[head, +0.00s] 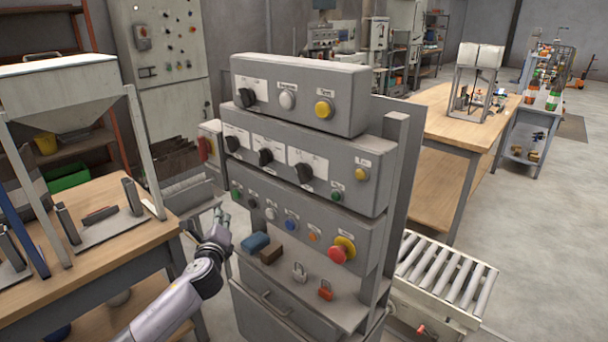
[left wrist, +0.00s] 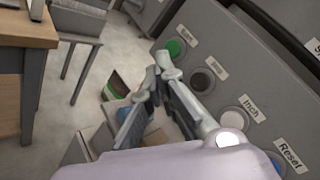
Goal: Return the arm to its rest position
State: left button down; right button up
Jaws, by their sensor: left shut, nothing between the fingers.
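My left gripper (head: 218,228) is shut and empty, at the left edge of the grey control console (head: 300,210). In the left wrist view its fingertips (left wrist: 162,68) meet just left of the green button (left wrist: 176,47) and black button (left wrist: 203,81). Whether they touch the panel I cannot tell. The green button also shows at the left end of the console's lower row in the head view (head: 235,195). A white button (left wrist: 235,120) labelled Inch is nearer the wrist. My right gripper is not in view.
A wooden table (head: 100,240) with a hopper (head: 62,85) stands left of my arm. The console shelf holds a blue item (head: 255,243), a brown block (head: 271,254) and padlocks. A red emergency stop (head: 340,250) and roller conveyor (head: 445,270) are to the right.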

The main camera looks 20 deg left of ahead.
pick_arm(q)
jog(key=s+d+f+n+g+h, duration=0.1)
jog(key=s+d+f+n+g, duration=0.15)
jog(key=s+f, duration=0.7)
jog(key=s+d+f+n+g+h, duration=0.1)
jog(key=s+f+n+g, duration=0.15)
jog(key=f, duration=1.45)
jog(key=s+d+f+n+g+h, duration=0.25)
jog(key=s+f, duration=0.25)
jog(key=f, duration=0.8)
jog(key=s+d+f+n+g, duration=0.2)
jog(key=s+d+f+n, duration=0.1)
jog(key=s+f, duration=0.55)
jog(key=s+d+f+n+g, duration=0.25)
jog(key=s+f, duration=0.35)
jog(key=s, duration=0.6)
jog(key=s+d+f+n+g, duration=0.1)
jog(key=s+d+f+n, duration=0.1)
jog(key=s, duration=0.5)
jog(key=s+d+f+n+g+h, duration=0.1)
jog(key=s+d+f+n, duration=0.1)
jog(key=s+d, duration=0.2)
jog(key=s+d+f+n+h, duration=0.1)
jog(key=s+d+n, duration=0.1)
jog(key=s, duration=0.7)
jog(key=shift+s+d+f+g, duration=0.35)
jog(key=shift+d+f+g, duration=0.05)
jog(key=shift+d, duration=0.1)
jog(key=shift+w, duration=0.15)
